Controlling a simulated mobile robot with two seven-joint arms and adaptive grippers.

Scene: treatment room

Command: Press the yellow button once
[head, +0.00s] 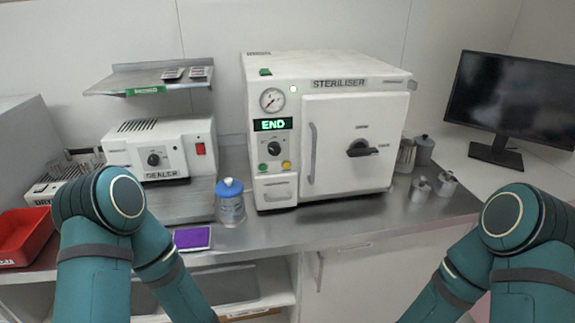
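A small yellow button (286,165) sits on the front panel of the white steriliser (355,140), below and right of a black knob (274,149). A green button (262,167) is to its left on the same panel. The display (273,124) above reads END in green. The steriliser door appears closed, with a dark handle (362,148) on it. Nothing touches the yellow button. My two teal arms come in at the lower left and lower right. Both grippers are outside the picture.
A blue-capped bottle (230,205) stands left of the steriliser, with a purple pad (192,238) near the counter edge. A sealer (161,150), a red tray (25,238), metal canisters (420,190) and a monitor (513,100) are around. The counter (330,228) before the steriliser is clear.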

